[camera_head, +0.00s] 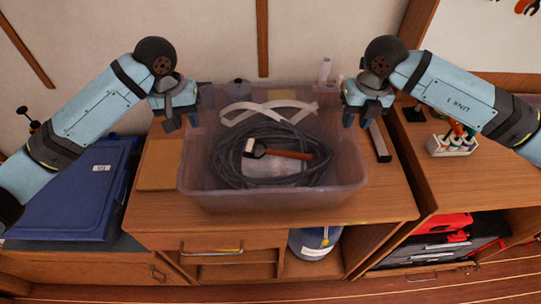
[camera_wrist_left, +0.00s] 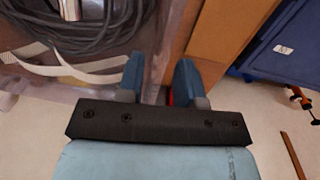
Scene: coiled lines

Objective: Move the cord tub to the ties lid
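The cord tub (camera_head: 270,199) is a translucent greyish bin in the middle of the bench. It holds a coil of dark cord (camera_head: 226,160), pale straps (camera_head: 240,108) and a wooden-handled hammer (camera_head: 285,153). My left gripper (camera_head: 182,121) is open at the tub's left rim; in the left wrist view its fingers (camera_wrist_left: 158,80) are apart, with the tub's side wall (camera_wrist_left: 172,45) between or just below them. My right gripper (camera_head: 357,118) looks open at the right rim. The blue lid (camera_head: 75,205), with a small white label, lies left of the bench top; I take it as the ties lid.
A tan board (camera_head: 160,165) lies between the tub and the blue lid. A dark bar (camera_head: 379,142) lies right of the tub. Red and black cases (camera_head: 440,240) sit on the shelf below.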

